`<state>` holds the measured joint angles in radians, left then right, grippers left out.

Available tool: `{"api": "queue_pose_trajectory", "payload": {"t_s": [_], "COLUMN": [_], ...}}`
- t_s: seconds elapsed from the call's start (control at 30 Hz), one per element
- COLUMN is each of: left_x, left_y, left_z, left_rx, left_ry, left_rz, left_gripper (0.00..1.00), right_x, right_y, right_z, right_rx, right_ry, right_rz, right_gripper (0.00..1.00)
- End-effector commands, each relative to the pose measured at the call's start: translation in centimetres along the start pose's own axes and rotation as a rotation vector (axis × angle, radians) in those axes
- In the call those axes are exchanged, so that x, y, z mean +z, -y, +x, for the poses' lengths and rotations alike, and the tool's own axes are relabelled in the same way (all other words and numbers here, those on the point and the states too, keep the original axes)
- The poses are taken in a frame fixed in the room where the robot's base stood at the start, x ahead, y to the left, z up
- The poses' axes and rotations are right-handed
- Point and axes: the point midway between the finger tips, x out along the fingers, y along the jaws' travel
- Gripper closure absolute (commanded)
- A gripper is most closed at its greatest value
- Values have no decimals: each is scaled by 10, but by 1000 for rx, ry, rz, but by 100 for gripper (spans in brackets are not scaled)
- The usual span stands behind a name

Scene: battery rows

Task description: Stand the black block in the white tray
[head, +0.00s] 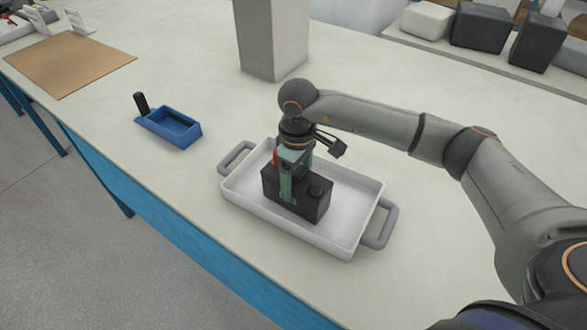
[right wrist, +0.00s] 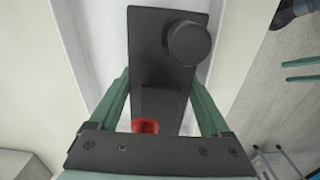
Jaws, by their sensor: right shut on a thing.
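The black block (head: 297,195) is a box with a round black knob and a red cap on its top face. It is upright inside the walls of the white tray (head: 235,192). I cannot tell whether its underside touches the tray floor. My right gripper (head: 293,182) comes from above, its green fingers shut on the block's two sides. In the right wrist view the block (right wrist: 165,75) fills the space between the fingers (right wrist: 166,105). Two green fingers of my left gripper (right wrist: 302,71) show apart at that view's right edge, with nothing between them.
The tray has grey handles at both ends. A small blue bin (head: 172,126) with a black cylinder (head: 141,104) at its corner stands to the left. A grey pillar (head: 272,40) rises behind the tray. A brown board (head: 70,65) lies far left. Table is clear around the tray.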

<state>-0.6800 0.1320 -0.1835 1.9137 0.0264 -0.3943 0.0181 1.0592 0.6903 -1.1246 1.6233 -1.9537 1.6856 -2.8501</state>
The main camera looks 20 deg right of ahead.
Motion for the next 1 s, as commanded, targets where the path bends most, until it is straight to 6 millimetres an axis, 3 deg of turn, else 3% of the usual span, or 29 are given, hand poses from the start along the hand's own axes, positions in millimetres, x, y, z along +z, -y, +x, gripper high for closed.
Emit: {"api": "queue_pose_trajectory", "payload": {"t_s": [0.47, 0.5, 0.67, 1.0], "left_x": [2, 2, 1, -2], "left_y": [0, 0, 0, 0], "left_z": [2, 2, 2, -1], "left_rx": [0, 0, 0, 1], "left_ry": [0, 0, -1, -2], "left_rz": [0, 0, 0, -1], "left_gripper": [24, 24, 24, 24], "right_x": [-2, 0, 0, 0], "right_y": [-1, 0, 0, 0], "right_z": [8, 11, 11, 5], "right_rx": [2, 1, 1, 2], "right_ry": [-9, 0, 0, -1], "right_rz": [0, 0, 0, 0], "right_gripper": [100, 17, 0, 0]}}
